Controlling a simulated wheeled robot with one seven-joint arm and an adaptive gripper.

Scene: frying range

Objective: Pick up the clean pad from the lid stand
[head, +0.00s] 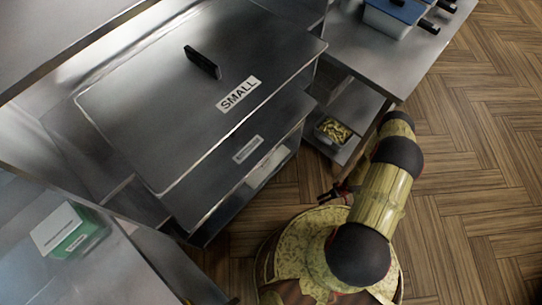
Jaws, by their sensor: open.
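I cannot pick out a clean pad or a lid stand with certainty in the head view. A steel cover (150,110) labelled SMALL lies across the top of the large steel unit, with a black handle (203,62) standing on it. My gripper (330,194) is small and dark in this view, low beside the unit's right side, over the floor and close to my own body. It is open, and I see nothing between its fingers. My arm partly hides the area around it.
A steel counter (375,52) at the top right bears a blue-lidded container (396,12). A tub of yellowish pieces (333,130) sits on a lower shelf. A green box with a white top (68,232) stands at the left. The wooden floor (470,180) at right is clear.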

